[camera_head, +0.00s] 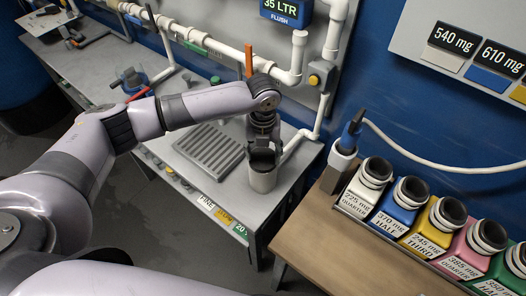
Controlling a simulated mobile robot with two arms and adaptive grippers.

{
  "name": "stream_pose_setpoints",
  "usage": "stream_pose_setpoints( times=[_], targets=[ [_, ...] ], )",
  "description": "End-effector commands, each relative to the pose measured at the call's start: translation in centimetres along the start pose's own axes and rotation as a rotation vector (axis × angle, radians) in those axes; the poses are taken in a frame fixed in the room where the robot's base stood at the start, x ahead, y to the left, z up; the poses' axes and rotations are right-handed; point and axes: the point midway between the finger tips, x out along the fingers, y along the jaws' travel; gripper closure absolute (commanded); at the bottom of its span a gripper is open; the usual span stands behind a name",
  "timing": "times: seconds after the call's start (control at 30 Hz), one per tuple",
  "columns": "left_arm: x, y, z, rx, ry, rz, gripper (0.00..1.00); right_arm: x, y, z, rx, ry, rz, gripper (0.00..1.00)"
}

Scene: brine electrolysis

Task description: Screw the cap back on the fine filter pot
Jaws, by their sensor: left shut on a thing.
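The fine filter pot (262,181) is a light grey cylinder at the right end of the grey bench. My left gripper (263,156) points down at the mouth of the pot. It is shut on a dark thing that appears to be the cap, mostly hidden by the fingers. I cannot tell whether the cap touches the pot's rim or is seated on it. My right gripper is not in view.
A ribbed grey drain tray (209,148) lies left of the pot. White pipes (297,62) and an orange upright piece (249,60) stand behind. A wooden table (318,222) with several coloured, labelled bottles is at the right.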

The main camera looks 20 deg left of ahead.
Motion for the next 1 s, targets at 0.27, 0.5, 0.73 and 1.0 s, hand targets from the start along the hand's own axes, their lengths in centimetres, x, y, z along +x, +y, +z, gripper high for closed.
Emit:
stream_pose_setpoints(
  times=[0.27,0.5,0.73,1.0],
  targets=[
    [0.51,0.27,-0.50,0.267,0.015,0.009,0.83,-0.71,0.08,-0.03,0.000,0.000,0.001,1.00],
    [0.63,0.27,-0.50,0.424,0.016,0.007,0.83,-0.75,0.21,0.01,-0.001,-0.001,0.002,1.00],
    [0.68,0.27,-0.52,0.631,0.017,0.005,0.83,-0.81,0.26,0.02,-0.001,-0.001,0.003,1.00],
    [0.70,0.27,-0.52,0.642,0.017,0.005,0.41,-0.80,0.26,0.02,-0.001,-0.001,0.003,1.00]
  ],
)
